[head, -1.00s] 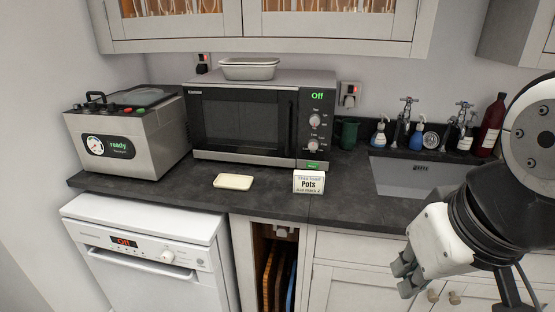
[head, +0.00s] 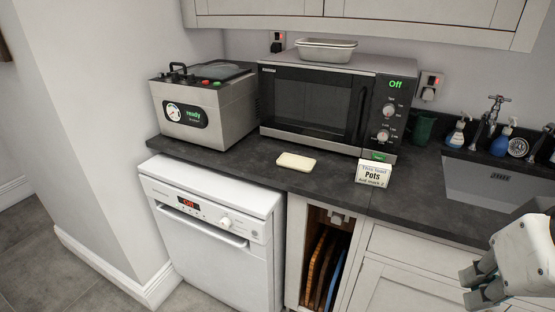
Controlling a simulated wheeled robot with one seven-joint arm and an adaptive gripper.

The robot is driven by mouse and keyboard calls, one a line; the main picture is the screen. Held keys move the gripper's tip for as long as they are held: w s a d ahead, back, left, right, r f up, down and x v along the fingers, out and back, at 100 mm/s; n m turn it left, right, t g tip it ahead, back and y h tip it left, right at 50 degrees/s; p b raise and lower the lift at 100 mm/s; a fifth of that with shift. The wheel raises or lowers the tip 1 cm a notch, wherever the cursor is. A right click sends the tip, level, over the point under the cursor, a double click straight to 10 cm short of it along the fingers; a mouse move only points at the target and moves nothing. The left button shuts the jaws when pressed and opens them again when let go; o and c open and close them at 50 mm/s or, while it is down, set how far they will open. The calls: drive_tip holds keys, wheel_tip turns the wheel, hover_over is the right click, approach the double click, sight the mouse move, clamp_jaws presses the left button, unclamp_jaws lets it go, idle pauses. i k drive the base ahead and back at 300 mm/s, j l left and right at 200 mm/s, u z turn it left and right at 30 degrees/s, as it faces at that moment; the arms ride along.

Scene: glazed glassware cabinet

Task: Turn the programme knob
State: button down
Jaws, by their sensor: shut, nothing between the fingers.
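The white dishwasher (head: 213,256) stands under the counter, left of centre, with its door shut. On its front panel is a round white knob (head: 226,222), right of a small display (head: 189,204) lit red with "Off". My gripper (head: 468,290) is at the lower right, in front of the cabinets and well to the right of the knob. Its fingers are shut and touch nothing. Only the gripper and a bit of my arm show.
A microwave (head: 310,105) with two knobs and green "Off", a steel appliance (head: 205,105) reading "ready", a cream dish (head: 296,161) and a "Pots" card (head: 373,175) stand on the counter. A wall (head: 85,130) is left of the dishwasher; open floor (head: 75,275) lies lower left.

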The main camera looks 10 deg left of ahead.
sight(224, 223)
drive_tip(key=k+u, duration=0.1)
drive_tip(key=u, duration=0.8)
drive_tip(key=i+l+u, duration=0.15)
drive_tip(key=u, duration=0.3)
drive_tip(key=i+l+u, duration=0.1)
drive_tip(key=l+u, duration=0.2)
drive_tip(key=u, duration=0.15)
drive_tip(key=l+u, duration=0.25)
drive_tip(key=u, duration=0.2)
